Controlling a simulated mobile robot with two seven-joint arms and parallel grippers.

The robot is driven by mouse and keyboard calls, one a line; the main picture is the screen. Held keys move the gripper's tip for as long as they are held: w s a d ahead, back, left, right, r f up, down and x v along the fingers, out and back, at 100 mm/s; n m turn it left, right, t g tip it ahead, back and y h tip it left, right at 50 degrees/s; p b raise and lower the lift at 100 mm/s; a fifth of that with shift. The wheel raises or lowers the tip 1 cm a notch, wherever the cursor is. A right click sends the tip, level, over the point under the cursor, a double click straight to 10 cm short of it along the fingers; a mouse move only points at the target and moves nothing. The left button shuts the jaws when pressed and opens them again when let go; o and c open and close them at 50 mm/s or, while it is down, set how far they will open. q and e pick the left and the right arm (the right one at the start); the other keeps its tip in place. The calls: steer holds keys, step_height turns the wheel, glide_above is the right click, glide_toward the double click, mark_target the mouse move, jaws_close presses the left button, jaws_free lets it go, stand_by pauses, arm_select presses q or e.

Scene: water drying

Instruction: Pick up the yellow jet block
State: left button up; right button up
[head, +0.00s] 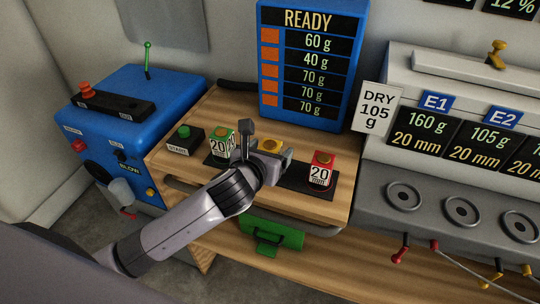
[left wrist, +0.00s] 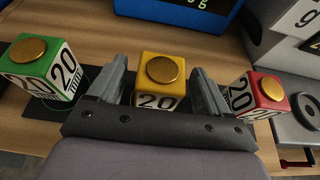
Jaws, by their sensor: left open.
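The yellow jet block (left wrist: 161,80) has a gold disc on top and a "20" label. It stands on a dark strip on the wooden table, between a green block (left wrist: 45,67) and a red block (left wrist: 260,94). My left gripper (left wrist: 160,88) is open, with one finger on each side of the yellow block; I cannot tell whether either touches it. In the head view the yellow block (head: 271,146) is partly hidden behind my left gripper (head: 258,150). The green block (head: 222,142) and red block (head: 321,168) also show there.
A black box with a green START button (head: 184,140) is left of the blocks. A blue READY board (head: 313,62) stands behind them. A blue machine (head: 110,120) is at left, a grey unit with round ports (head: 450,190) at right. A green handled item (head: 270,235) is at the table front.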

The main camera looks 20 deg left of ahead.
arm_select(q)
steer(key=shift+w+f, duration=0.1)
steer(key=shift+w, duration=0.2)
steer(key=shift+c, duration=0.4)
steer(key=c, duration=1.1)
steer(key=shift+o, duration=0.2)
